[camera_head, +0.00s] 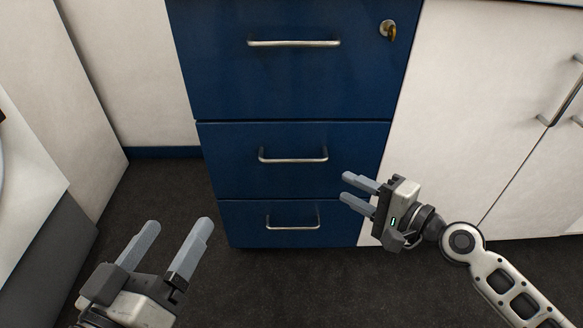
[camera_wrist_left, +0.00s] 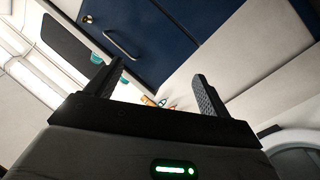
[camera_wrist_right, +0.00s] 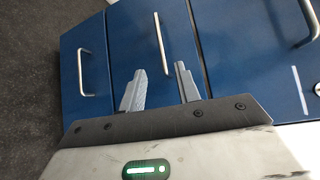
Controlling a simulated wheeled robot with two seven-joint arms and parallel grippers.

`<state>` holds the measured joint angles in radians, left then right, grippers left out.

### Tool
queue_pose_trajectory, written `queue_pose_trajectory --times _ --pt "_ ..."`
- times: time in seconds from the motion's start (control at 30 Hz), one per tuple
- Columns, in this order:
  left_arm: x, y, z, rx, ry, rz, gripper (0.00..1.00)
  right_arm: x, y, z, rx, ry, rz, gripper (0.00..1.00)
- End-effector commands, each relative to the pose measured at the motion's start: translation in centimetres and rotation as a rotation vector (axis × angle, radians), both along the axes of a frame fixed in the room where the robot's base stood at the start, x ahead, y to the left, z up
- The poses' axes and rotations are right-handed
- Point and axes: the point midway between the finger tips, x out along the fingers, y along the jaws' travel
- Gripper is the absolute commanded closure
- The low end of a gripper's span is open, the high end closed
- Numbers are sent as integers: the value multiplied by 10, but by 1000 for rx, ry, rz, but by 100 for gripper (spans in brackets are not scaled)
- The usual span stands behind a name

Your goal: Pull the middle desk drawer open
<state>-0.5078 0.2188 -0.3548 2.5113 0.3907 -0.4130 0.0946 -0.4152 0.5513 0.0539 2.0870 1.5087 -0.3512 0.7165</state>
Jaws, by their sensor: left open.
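The blue desk unit has three drawers, all closed. The middle drawer (camera_head: 230,150) carries a silver bar handle (camera_head: 293,159), and this handle also shows in the right wrist view (camera_wrist_right: 160,42). My right gripper (camera_head: 345,188) is open and empty, to the right of the handle and a little lower in the head view. In the right wrist view the handle lies ahead, in line with the gap between its fingers (camera_wrist_right: 160,68), apart from them. My left gripper (camera_head: 178,225) is open and empty at the lower left, away from the drawers.
A white cupboard (camera_head: 480,100) stands to the right. White panels are at the left. Dark floor (camera_head: 160,190) is clear in front.

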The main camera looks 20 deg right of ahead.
Motion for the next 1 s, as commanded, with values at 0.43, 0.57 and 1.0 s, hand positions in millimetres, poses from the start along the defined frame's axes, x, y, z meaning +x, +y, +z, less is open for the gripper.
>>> queue_pose_trajectory --times 0.43,0.57,1.0 --pt "-6 -2 -9 -21 78 -11 19 75 42 -10 2 -3 -1 67" --pt "-1 0 -4 -5 24 -2 19 98 56 -15 1 -3 0 67" --pt "9 3 17 32 -136 22 19 133 76 -21 -2 1 2 67"
